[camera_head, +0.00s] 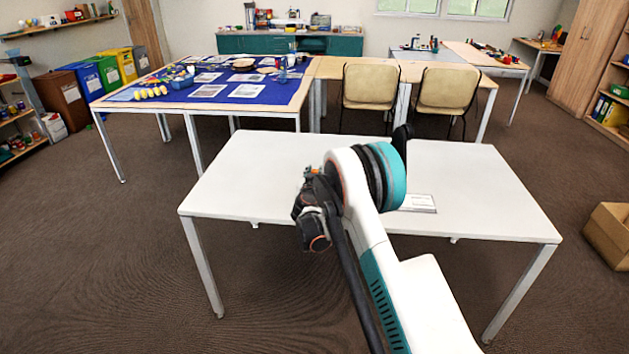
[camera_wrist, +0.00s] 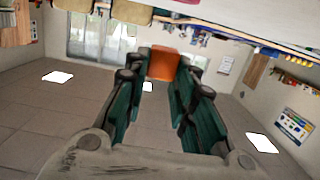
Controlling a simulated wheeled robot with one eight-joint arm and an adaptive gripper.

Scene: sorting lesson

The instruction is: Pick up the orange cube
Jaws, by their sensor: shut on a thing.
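The orange cube (camera_wrist: 163,64) is between the fingertips of my gripper (camera_wrist: 162,78) in the wrist view, with a finger on each side. My gripper is shut on it. In the head view my gripper (camera_head: 309,178) is above the left-middle part of the white table (camera_head: 250,165), mostly hidden by my own arm. Only a small orange patch shows at its tip there. In the wrist view the cube stands out against the room's far wall and touches nothing but the fingers.
A flat card (camera_head: 418,203) lies on the white table right of my arm; the rest of its visible top is bare. Two chairs (camera_head: 370,85) stand behind it. A blue-covered table (camera_head: 222,92) with bowls and sheets is at the back left. A cardboard box (camera_head: 608,235) sits on the floor at right.

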